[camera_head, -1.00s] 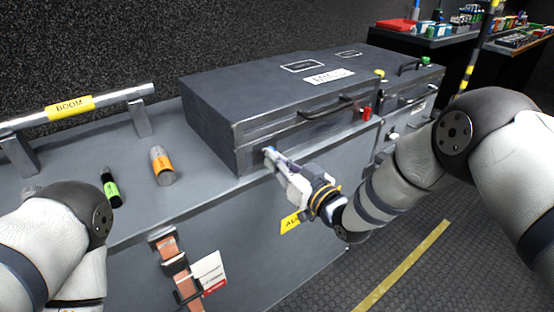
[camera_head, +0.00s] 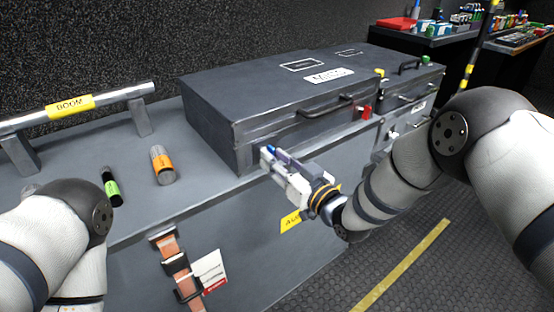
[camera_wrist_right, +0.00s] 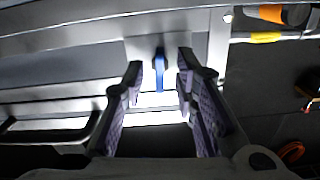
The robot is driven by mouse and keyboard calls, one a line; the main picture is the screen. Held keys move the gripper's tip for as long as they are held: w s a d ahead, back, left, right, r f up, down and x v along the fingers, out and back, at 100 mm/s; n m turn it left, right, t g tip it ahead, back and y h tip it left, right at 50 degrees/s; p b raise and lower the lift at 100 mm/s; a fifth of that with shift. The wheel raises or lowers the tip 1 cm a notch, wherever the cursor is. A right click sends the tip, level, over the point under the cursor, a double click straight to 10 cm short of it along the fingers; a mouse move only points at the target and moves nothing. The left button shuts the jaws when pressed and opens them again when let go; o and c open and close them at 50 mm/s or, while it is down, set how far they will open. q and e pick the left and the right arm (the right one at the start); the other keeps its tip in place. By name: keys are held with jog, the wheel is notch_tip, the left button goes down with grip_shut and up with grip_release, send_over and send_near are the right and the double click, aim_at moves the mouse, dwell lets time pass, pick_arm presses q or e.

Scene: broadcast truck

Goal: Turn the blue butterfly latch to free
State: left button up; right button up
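The blue butterfly latch (camera_wrist_right: 160,72) shows in the right wrist view as a narrow blue bar, upright in the picture, on a pale plate on the front of the dark case (camera_head: 285,92). My right gripper (camera_wrist_right: 161,78) is open, with one fingertip on each side of the latch and a visible gap to each. In the head view my right gripper (camera_head: 270,155) is at the lower left front corner of the case, and a bit of blue shows at its tip. My left arm is at the lower left; its gripper is not visible.
A red latch (camera_head: 365,111) and a handle (camera_head: 327,106) are on the case front.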

jog(key=v, duration=1.2)
jog(key=s+d+f+m+g+h+p, duration=0.1)
jog(key=s+d+f+m+g+h, duration=0.2)
jog(key=s+f, duration=0.6)
jog(key=s+d+f+m+g+h+p, duration=0.1)
jog(key=s+d+f+g+h, duration=0.35)
jog(key=s+f, duration=0.35)
pick_arm(q)
jog(key=shift+t, duration=0.7)
jog(key=w+r, duration=0.3)
jog(key=shift+w+r+p, duration=0.2)
jog(key=shift+r+p, duration=0.05)
jog(key=shift+p, duration=0.15)
pick_arm(e)
jog(key=s+d+g+h, duration=0.1)
jog(key=s+d+g, duration=0.1)
jog(key=s, duration=0.7)
jog(key=s+d+f+m+g+h, duration=0.1)
jog(key=s+d+g, duration=0.2)
jog(key=s, duration=0.6)
jog(key=s+d+f+m+g+h, duration=0.1)
jog(key=s+g, duration=0.3)
jog(key=s, duration=0.5)
jog(key=shift+s+d+g, duration=0.35)
jog(key=shift+d, duration=0.3)
